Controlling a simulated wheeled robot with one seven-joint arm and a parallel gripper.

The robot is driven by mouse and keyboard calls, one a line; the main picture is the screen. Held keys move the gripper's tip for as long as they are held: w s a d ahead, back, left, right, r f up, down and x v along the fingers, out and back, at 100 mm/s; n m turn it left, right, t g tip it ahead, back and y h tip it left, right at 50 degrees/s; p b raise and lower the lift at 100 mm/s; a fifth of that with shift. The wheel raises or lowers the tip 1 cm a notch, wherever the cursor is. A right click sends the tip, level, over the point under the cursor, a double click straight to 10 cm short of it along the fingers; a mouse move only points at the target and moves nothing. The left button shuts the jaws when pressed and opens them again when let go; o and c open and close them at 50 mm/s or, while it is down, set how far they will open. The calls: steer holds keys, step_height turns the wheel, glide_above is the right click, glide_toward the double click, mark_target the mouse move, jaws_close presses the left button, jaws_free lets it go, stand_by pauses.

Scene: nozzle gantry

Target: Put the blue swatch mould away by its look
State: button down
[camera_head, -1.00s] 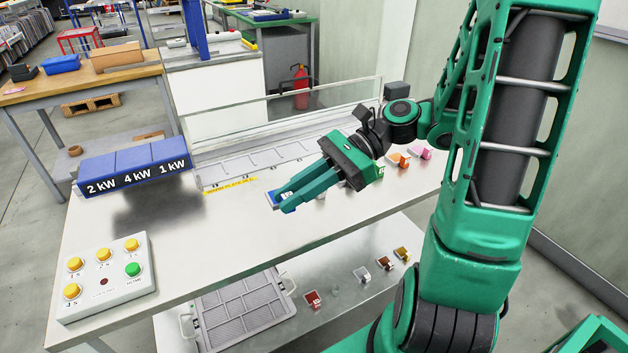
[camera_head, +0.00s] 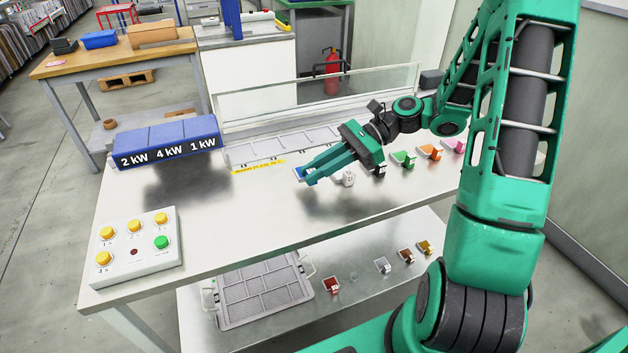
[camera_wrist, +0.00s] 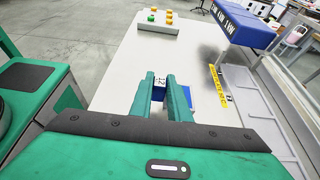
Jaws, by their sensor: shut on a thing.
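The blue swatch mould (camera_head: 298,173) is a small flat piece with a pale marked face. My gripper (camera_head: 304,176) is shut on it and holds it over the bare metal bench top (camera_head: 240,215), in front of the yellow-labelled plate. In the wrist view the mould (camera_wrist: 158,93) shows between the fingers of my gripper (camera_wrist: 160,82), with a small dark mark on its white part. The fingers hide part of it. Other swatches stand along the bench's right: green (camera_head: 404,160), orange (camera_head: 430,152) and pink (camera_head: 453,147).
A compartmented plate (camera_head: 290,148) lies behind a yellow label. Blue boxes (camera_head: 168,140) marked 2 kW, 4 kW and 1 kW stand left. A button box (camera_head: 135,248) sits at front left. The lower shelf holds a compartmented tray (camera_head: 262,290) and several swatches, including red (camera_head: 330,286).

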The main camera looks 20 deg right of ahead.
steer(key=shift+f, duration=1.7)
steer(key=c, duration=1.7)
jaws_free()
steer(key=shift+o, duration=0.2)
steer(key=v, duration=1.2)
